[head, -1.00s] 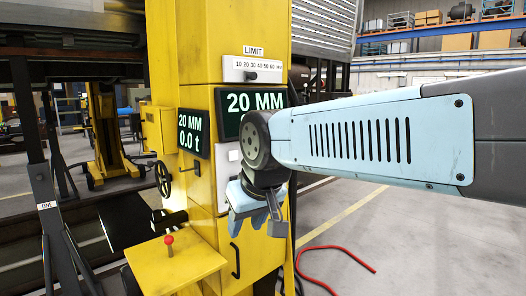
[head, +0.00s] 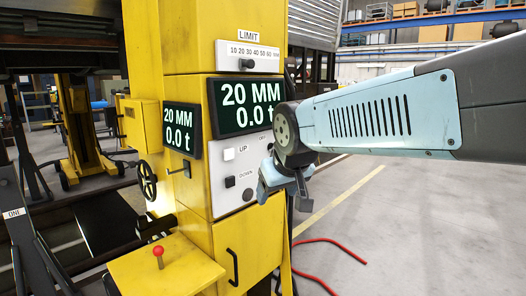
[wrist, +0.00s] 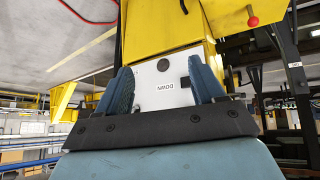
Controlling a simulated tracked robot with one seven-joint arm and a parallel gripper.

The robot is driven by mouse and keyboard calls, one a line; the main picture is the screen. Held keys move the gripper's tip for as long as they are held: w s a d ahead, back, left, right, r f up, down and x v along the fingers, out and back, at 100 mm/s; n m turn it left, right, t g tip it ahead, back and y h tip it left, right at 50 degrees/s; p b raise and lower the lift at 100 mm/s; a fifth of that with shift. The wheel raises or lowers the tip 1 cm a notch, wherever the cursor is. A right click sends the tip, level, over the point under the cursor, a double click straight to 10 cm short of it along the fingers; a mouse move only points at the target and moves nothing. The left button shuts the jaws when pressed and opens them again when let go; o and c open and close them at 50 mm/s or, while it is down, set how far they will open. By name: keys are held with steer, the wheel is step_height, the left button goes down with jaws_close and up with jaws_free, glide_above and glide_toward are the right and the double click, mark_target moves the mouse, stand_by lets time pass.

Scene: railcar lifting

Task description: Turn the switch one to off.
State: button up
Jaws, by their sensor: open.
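No control marked as switch one is legible, so I cannot tell which it is. The yellow column carries a white control panel (head: 240,165) with a light UP button (head: 229,154), a dark DOWN button (head: 230,182) and a round black knob (head: 247,195). Its upper right label is partly hidden by my wrist. My gripper (head: 279,181) is in front of the panel's right edge, open and empty. In the wrist view, my open gripper (wrist: 163,88) has its blue fingers either side of the upside-down DOWN label (wrist: 165,86), with a dark round control (wrist: 163,65) near it.
Two displays read 20 MM (head: 240,106) and 20 MM, 0.0 t (head: 182,129). A LIMIT slider (head: 247,64) is above. A handwheel (head: 147,180) and red-knobbed lever (head: 158,254) are left. A stand labelled ONE (head: 14,213) is far left. A red hose (head: 330,250) lies right.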

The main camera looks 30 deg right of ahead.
steer(key=w+d+r+n+t+h, duration=0.15)
steer(key=w+d+t, duration=0.25)
steer(key=w+d, duration=0.45)
steer(key=w+d+r+n+t+h, duration=0.1)
steer(key=w+d+r+n+t, duration=0.15)
steer(key=w+d, duration=0.6)
steer(key=d+f+n+t+y, duration=0.35)
steer(key=d+n+y, duration=0.2)
steer(key=y, duration=0.45)
steer(key=a+x, duration=0.1)
steer(key=x, duration=1.2)
steer(key=shift+f+n, duration=0.45)
steer(key=shift+f, duration=0.1)
steer(key=shift+a, duration=0.1)
steer(key=shift+c, duration=0.4)
